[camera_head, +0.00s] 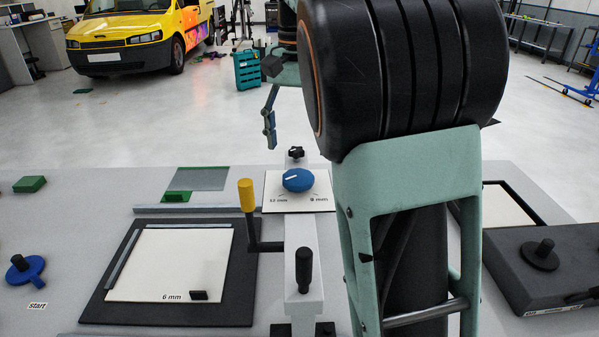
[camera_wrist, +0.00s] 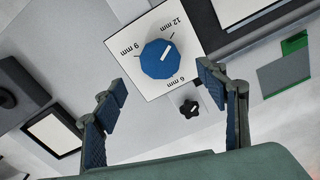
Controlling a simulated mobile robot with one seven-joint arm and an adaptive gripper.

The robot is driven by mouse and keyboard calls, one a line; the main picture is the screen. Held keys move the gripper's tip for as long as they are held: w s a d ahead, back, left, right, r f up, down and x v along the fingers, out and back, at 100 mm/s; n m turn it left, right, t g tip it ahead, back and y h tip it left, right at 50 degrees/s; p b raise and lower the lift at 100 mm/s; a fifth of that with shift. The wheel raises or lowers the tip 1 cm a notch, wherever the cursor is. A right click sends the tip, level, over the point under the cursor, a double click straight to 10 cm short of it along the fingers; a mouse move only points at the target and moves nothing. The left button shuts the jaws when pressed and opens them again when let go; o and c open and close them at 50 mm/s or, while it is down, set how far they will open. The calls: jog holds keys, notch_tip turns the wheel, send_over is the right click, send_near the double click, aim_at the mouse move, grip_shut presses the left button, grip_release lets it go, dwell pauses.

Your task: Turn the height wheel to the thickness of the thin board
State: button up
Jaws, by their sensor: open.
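The height wheel is a blue knob (camera_head: 298,180) on a white plate in the head view. It also shows in the wrist view (camera_wrist: 158,62), between my fingertips in the picture. The plate reads 6 mm, 9 mm and 12 mm, and the wheel's white mark points roughly toward 12 mm. My gripper (camera_wrist: 162,92) is open and empty, its fingers apart from the wheel. In the head view one blue finger shows above and behind the wheel; the rest is hidden by my arm. A pale board marked 6 mm (camera_head: 170,262) lies in a black frame at the left.
A small black star knob (camera_head: 296,153) stands just behind the wheel plate. A yellow-handled crank (camera_head: 246,195) and an upright black handle (camera_head: 304,270) stand in front of it. A dark box (camera_head: 550,265) is at the right. A green-edged grey sheet (camera_head: 200,179) lies left of the wheel.

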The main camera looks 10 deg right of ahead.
aim_at(298, 175)
notch_tip(298, 175, down, 8)
jog(key=shift+r+b, duration=0.2)
jog(key=shift+b, duration=0.4)
jog(key=shift+c, duration=0.4)
jog(key=c, duration=1.1)
